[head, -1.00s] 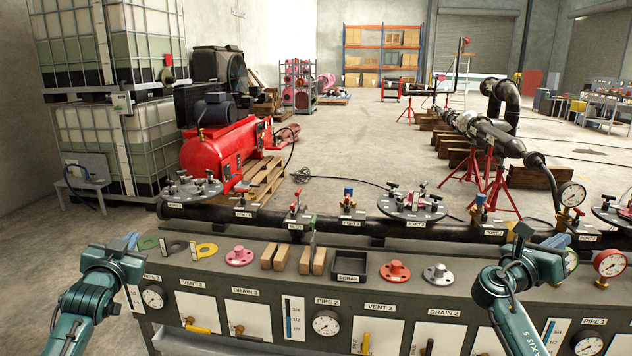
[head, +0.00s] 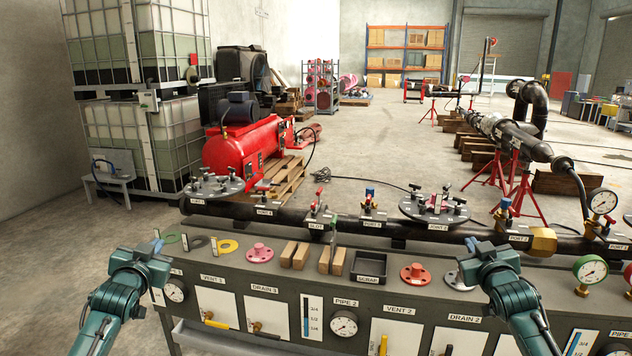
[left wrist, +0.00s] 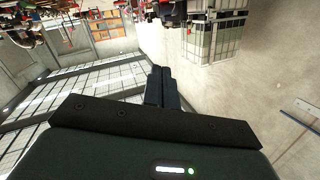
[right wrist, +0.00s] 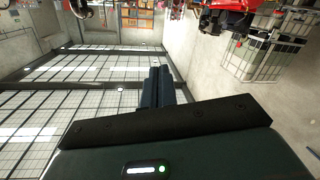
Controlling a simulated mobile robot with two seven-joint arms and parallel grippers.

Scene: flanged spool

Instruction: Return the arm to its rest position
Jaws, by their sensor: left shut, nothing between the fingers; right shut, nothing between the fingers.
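My left arm comes in at the lower left of the head view. Its gripper (head: 158,246) is raised over the left end of the bench, beside the washers. In the left wrist view the left fingers (left wrist: 158,86) are together with nothing between them. My right arm comes in at the lower right. Its gripper (head: 472,243) is raised in front of the pipe, partly hiding a grey flange (head: 454,278). In the right wrist view the right fingers (right wrist: 158,86) are together and empty. Both grippers appear clear of the bench items.
The bench holds a pink flange (head: 259,253), wooden blocks (head: 331,260), a black scrap tray (head: 356,277) and a red flange (head: 413,273). A dark pipe (head: 385,231) with valves runs behind. A brass hex fitting (head: 543,241) and gauges (head: 590,270) stand right of my right gripper.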

